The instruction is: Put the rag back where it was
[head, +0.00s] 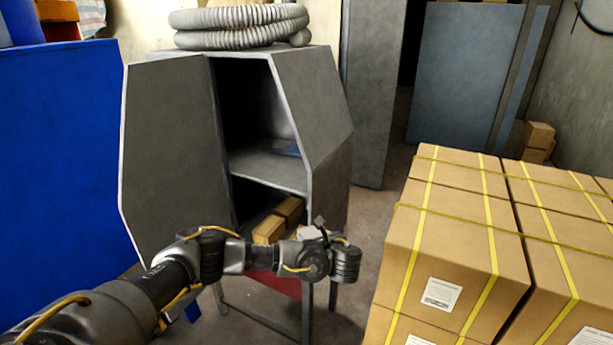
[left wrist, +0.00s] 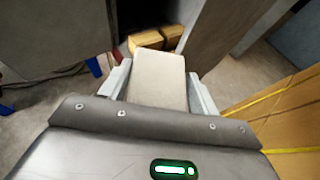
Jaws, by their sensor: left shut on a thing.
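My left gripper (head: 318,230) is in front of the open grey cabinet (head: 168,135), at about the height of its lower compartment. In the left wrist view the fingers (left wrist: 160,82) are shut on a flat, pale beige piece, the rag (left wrist: 158,68). A small pale part of the rag (head: 308,232) shows in the head view; the arm hides most of the rest. The cabinet has a middle shelf (head: 265,169) with a bluish item (head: 284,147) on it. The lower compartment holds small brown boxes (head: 289,209). My right gripper is not in view.
Strapped cartons (head: 455,235) stand close on the right. A blue panel (head: 62,150) stands on the left. A coiled grey hose (head: 240,25) lies on the cabinet top. Some floor (head: 372,225) is clear between cabinet and cartons.

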